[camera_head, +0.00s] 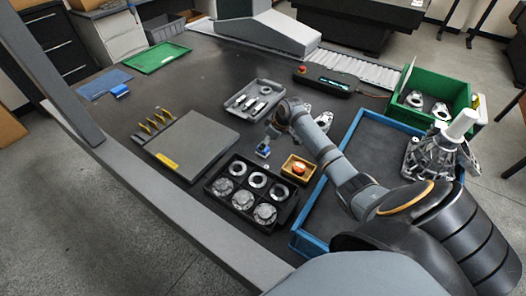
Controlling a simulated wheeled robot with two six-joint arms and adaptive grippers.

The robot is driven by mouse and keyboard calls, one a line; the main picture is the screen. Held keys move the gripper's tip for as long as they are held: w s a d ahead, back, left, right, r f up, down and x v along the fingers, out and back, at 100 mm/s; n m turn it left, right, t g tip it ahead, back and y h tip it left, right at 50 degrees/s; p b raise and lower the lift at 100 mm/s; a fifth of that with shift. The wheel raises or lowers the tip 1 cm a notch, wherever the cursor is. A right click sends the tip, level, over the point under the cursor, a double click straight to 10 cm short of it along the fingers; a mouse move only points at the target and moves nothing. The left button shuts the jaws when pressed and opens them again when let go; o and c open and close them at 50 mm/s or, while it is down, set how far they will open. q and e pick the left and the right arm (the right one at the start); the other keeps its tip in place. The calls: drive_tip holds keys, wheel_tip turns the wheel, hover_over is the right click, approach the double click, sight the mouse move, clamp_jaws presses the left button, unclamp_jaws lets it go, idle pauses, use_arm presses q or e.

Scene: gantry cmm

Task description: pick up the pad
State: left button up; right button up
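I cannot tell for certain which thing is the pad. A small blue block (263,151) shows on the dark table right by the end of my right arm. My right gripper (269,136) is small and partly hidden by its own wrist. I cannot tell whether it touches the blue block or whether its fingers are open. A flat blue sheet (100,82) lies at the far left of the table, with another small blue piece (120,90) at its edge. My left gripper is not in view.
A black tray (244,216) of round metal parts stands at front centre. A grey plate (197,146) lies left of it. A grey parts tray (233,101), a blue-rimmed tray (313,246) and a green bin (455,86) surround my arm. The table's left middle is clear.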

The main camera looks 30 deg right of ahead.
drive_tip(key=shift+x, duration=0.85)
drive_tip(key=x, duration=0.5)
drive_tip(key=shift+w+d+r, duration=0.1)
drive_tip(key=shift+w+r, duration=0.05)
drive_tip(key=shift+w, duration=0.1)
drive_tip(key=shift+s, duration=0.1)
drive_tip(key=shift+c, duration=1.4)
drive_tip(key=c, duration=1)
drive_tip(key=shift+o, duration=0.2)
drive_tip(key=shift+r, duration=0.15)
